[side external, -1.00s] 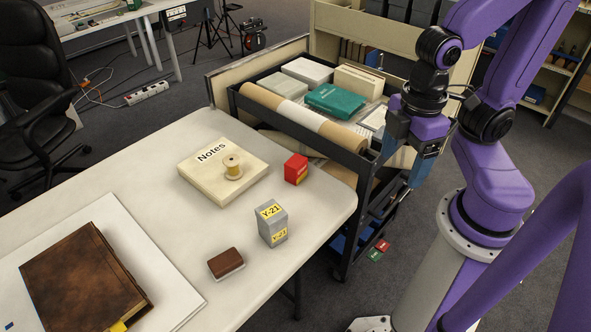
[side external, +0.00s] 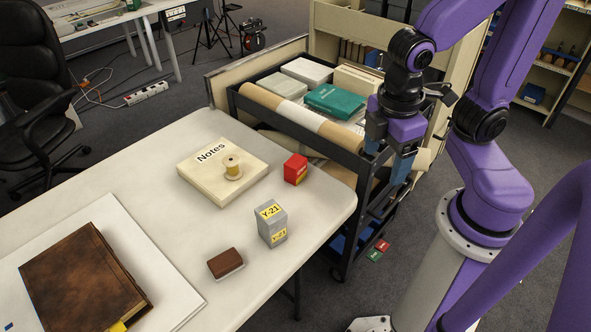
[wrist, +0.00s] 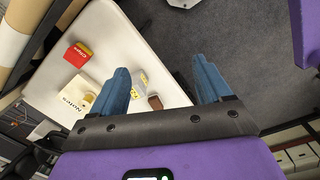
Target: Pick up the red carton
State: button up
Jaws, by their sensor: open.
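The red carton (side external: 296,169) is a small red box with a yellow patch, standing on the white table near its right edge in the side view. In the wrist view the red carton (wrist: 78,54) shows at the left, outside the space between my fingers. My gripper (side external: 388,165) is open and empty, to the right of the carton, beside the cart and clear of the table edge. In the wrist view its two blue fingers (wrist: 164,82) are spread apart with the table and floor behind them.
A dark cart (side external: 345,158) with boxes and a cardboard roll stands behind.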

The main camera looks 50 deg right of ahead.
jog(key=w+a+f+n+h, duration=0.2)
jog(key=w+a+f+h, duration=0.15)
jog(key=w, duration=0.45)
jog(key=w+a+f+n+t+h, duration=0.1)
jog(key=w+a+f+h, duration=0.15)
jog(key=w+f, duration=0.4)
jog(key=w+a+f+n+h, duration=0.2)
jog(key=w+f+h, duration=0.15)
jog(key=w, duration=0.65)
jog(key=n+h, duration=0.2)
jog(key=h, duration=0.1)
send_near(296, 160)
jog(key=shift+t, duration=0.3)
jog(key=x, duration=0.4)
jog(key=shift+d+f, duration=0.1)
jog(key=shift+f, duration=0.3)
jog(key=shift+s+x, duration=0.15)
jog(key=shift+x, duration=1.15)
jog(key=shift+s+x, duration=0.15)
jog(key=shift+x, duration=1.2)
jog(key=shift+d+r, duration=0.1)
jog(key=shift+r, duration=0.05)
jog(key=c, duration=1.1)
jog(key=shift+r, duration=0.2)
